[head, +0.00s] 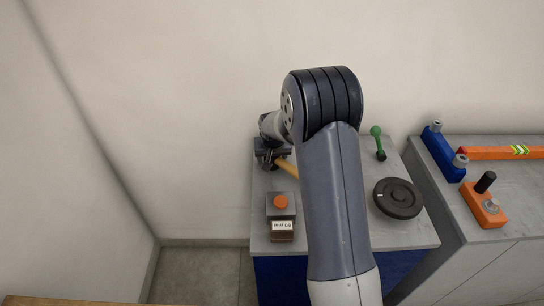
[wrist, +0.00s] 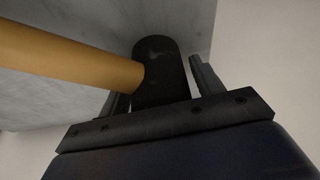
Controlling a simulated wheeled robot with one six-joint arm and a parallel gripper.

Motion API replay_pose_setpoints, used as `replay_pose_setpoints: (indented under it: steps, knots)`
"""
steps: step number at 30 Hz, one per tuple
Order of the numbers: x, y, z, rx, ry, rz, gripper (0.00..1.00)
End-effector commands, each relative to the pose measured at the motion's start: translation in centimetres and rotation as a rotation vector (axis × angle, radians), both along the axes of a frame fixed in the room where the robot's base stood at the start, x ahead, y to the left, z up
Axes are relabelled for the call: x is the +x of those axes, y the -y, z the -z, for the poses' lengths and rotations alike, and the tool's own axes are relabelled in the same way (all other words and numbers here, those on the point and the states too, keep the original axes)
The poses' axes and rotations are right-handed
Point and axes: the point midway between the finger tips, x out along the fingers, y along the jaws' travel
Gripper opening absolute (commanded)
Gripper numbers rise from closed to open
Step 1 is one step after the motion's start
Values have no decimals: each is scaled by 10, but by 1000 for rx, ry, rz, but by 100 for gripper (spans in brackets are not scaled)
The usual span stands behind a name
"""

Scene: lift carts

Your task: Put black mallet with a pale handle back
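The black mallet has a black head (wrist: 160,72) and a pale wooden handle (wrist: 70,55). In the head view my gripper (head: 270,157) is at the back left of the grey cart top, with part of the handle (head: 287,167) showing. The handle's far end is hidden behind my arm. I cannot tell whether the mallet touches the cart top.
The grey-topped blue cart (head: 263,203) also holds a box with an orange button (head: 281,202), a black disc (head: 398,198) and a green dumbbell-shaped item (head: 378,142). A second grey surface (head: 500,185) at right bears a blue block (head: 443,153), an orange level (head: 500,153) and an orange device (head: 484,206).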

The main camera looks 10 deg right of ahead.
Motion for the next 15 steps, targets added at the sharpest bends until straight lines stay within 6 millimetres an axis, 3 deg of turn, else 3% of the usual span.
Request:
replay_pose_setpoints:
  steps: [10, 15]
  knots:
    - [0, 0, -1, 0, 0, 0, 70]
    - [-3, -1, -12, 0, 4, 0, 70]
